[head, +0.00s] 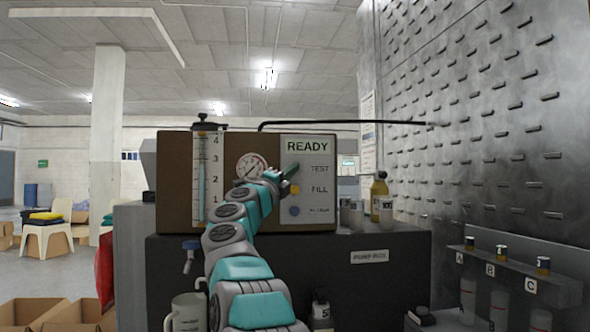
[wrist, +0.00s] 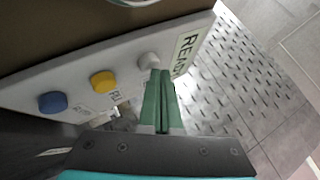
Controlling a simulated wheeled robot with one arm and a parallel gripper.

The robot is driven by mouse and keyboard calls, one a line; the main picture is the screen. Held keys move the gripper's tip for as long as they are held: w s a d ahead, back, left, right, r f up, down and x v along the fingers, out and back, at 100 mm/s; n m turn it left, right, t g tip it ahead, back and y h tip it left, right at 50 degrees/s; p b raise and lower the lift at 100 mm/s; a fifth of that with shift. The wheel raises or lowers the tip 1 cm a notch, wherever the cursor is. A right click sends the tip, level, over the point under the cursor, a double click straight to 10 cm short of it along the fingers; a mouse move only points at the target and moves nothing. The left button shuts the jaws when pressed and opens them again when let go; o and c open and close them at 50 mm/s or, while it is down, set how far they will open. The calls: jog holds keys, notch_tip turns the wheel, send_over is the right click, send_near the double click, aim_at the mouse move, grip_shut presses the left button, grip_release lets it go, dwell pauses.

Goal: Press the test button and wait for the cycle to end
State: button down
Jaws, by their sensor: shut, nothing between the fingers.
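The control panel (head: 322,205) is a pale plate on a brown box, with a display (head: 307,146) reading READY above the labels TEST and FILL and a lower, hard-to-read one. In the wrist view, the pale round test button (wrist: 148,60) sits nearest the READY text, beside a yellow button (wrist: 103,81) and a blue button (wrist: 53,102). My gripper (wrist: 160,73) has green fingers, shut and empty, with the tips close to the pale button; I cannot tell if they touch. In the head view, my gripper (head: 292,170) covers the test button beside the TEST label.
A round gauge (head: 251,167) and a clear level tube (head: 202,177) are left of the panel. Bottles, including a yellow one (head: 379,196), stand to its right on the dark pump box (head: 400,245). A pegged metal wall (head: 470,120) rises at right.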

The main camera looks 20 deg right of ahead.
jog(key=shift+w, duration=0.2)
dwell(0.5)
jog(key=shift+s+a+f+b, duration=0.1)
jog(key=shift+s+a+b, duration=0.1)
jog(key=shift+s+b, duration=0.5)
jog(key=shift+s, duration=0.2)
jog(key=shift+s+a+b, duration=0.25)
jog(key=shift+s+b, duration=0.15)
jog(key=shift+s, duration=0.4)
jog(key=shift+s+a+b, duration=0.2)
jog(key=shift+s+b, duration=0.2)
jog(key=shift+s, duration=0.35)
jog(key=shift+s+a+b, duration=0.25)
jog(key=shift+s+b, duration=0.15)
jog(key=shift+s, duration=0.4)
